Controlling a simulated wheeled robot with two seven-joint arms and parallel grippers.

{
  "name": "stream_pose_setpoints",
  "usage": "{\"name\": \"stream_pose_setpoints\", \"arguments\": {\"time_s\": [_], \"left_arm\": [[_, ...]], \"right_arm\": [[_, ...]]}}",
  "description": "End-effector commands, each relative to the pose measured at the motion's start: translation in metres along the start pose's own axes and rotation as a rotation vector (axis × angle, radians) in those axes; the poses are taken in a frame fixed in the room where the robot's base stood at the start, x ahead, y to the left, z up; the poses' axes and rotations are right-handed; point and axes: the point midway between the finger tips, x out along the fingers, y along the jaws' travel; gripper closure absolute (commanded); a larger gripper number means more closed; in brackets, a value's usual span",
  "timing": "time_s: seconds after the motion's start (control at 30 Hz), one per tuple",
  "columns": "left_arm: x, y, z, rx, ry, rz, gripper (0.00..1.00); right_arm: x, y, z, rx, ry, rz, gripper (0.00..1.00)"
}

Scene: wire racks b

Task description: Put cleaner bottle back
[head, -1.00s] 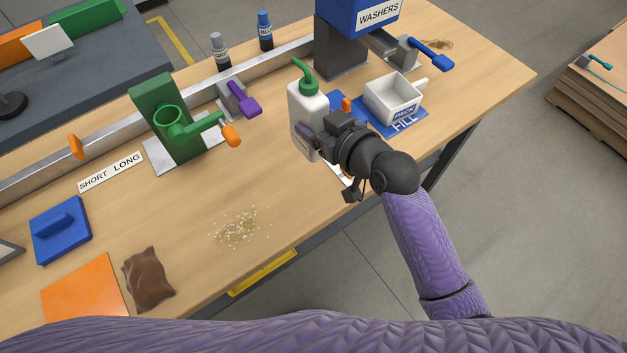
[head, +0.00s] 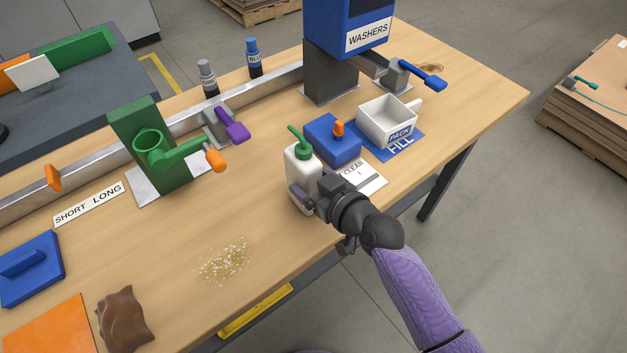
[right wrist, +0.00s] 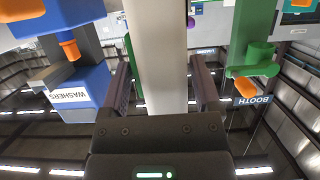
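The cleaner bottle (head: 301,180) is white with a green cap and spout. It is upright near the table's front edge, left of a white card reading CLEAR (head: 358,178). I cannot tell whether its base touches the table. My right gripper (head: 308,192) is shut on the bottle from the front right and hides part of its side. In the right wrist view the bottle's pale body (right wrist: 160,70) is between the two fingers (right wrist: 165,92). My left gripper is not in view.
A blue block with an orange knob (head: 333,140) stands behind the card. A white bin (head: 388,122) sits on a blue mat. Spilled granules (head: 224,260) lie at front left. A green fixture (head: 150,150) stands left. The wood between granules and bottle is clear.

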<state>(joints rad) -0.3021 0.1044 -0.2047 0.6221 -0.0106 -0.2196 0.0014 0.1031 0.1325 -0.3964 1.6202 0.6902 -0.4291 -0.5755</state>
Motion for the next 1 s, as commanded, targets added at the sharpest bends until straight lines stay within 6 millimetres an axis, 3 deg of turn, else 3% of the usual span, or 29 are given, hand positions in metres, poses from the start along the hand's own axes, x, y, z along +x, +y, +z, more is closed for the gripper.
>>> {"name": "stream_pose_setpoints", "arguments": {"time_s": [0.1, 0.37, 0.8, 1.0], "left_arm": [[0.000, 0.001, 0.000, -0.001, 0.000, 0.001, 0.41], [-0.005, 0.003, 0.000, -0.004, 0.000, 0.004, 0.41], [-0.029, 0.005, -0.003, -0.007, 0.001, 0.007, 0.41], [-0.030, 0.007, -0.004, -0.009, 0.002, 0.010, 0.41]], "right_arm": [[0.000, 0.000, 0.000, 0.000, 0.000, 0.000, 0.00], [-0.004, 0.000, -0.005, 0.000, 0.000, 0.001, 0.00], [-0.106, 0.000, -0.004, -0.001, -0.003, 0.000, 0.00], [-0.121, 0.000, -0.004, 0.001, 0.000, -0.002, 0.00]]}}
